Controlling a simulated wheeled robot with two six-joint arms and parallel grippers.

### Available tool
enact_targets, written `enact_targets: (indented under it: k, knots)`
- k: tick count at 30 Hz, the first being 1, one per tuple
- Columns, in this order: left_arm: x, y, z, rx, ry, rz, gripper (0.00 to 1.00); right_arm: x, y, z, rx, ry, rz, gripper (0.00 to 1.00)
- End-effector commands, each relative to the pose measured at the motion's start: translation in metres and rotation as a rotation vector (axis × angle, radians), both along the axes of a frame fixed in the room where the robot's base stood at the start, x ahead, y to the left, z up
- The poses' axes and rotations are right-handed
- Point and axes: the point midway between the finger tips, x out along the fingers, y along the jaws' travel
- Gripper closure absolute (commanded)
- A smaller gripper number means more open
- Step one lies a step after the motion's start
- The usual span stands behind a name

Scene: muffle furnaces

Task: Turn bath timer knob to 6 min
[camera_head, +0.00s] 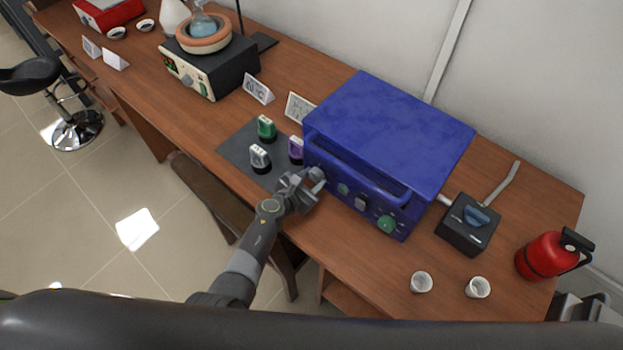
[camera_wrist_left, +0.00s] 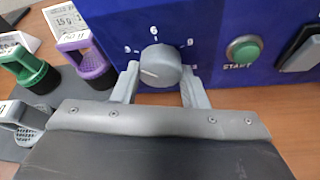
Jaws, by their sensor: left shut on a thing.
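The blue bath (camera_head: 385,125) stands on the wooden table. Its grey round timer knob (camera_wrist_left: 160,66) shows on the front panel in the left wrist view. Printed numbers curve over the knob, with the 6 (camera_wrist_left: 153,30) at the top. My left gripper (camera_head: 312,185) is at the left end of the bath's front. In the left wrist view its fingers (camera_wrist_left: 160,88) are on either side of the knob and shut on it. In the head view the gripper largely hides the knob. My right gripper is not in view.
A green START button (camera_wrist_left: 243,49) and a switch (camera_wrist_left: 302,48) sit right of the knob. Green (camera_head: 266,128), purple (camera_head: 296,149) and grey (camera_head: 260,158) handled weights stand on a dark mat left of the bath. A black box with a blue knob (camera_head: 476,216) is at the right.

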Motion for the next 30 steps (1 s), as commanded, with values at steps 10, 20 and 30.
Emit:
enact_targets:
  k: [10, 20, 30]
  knots:
    - [0.000, 0.000, 0.000, 0.000, 0.002, 0.000, 0.39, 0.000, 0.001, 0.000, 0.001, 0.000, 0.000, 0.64]
    - [-0.007, 0.004, 0.004, -0.001, 0.001, 0.002, 0.39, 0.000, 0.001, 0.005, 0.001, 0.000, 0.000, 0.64]
    - [-0.053, 0.030, 0.026, -0.001, 0.001, 0.002, 0.39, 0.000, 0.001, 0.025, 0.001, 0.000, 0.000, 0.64]
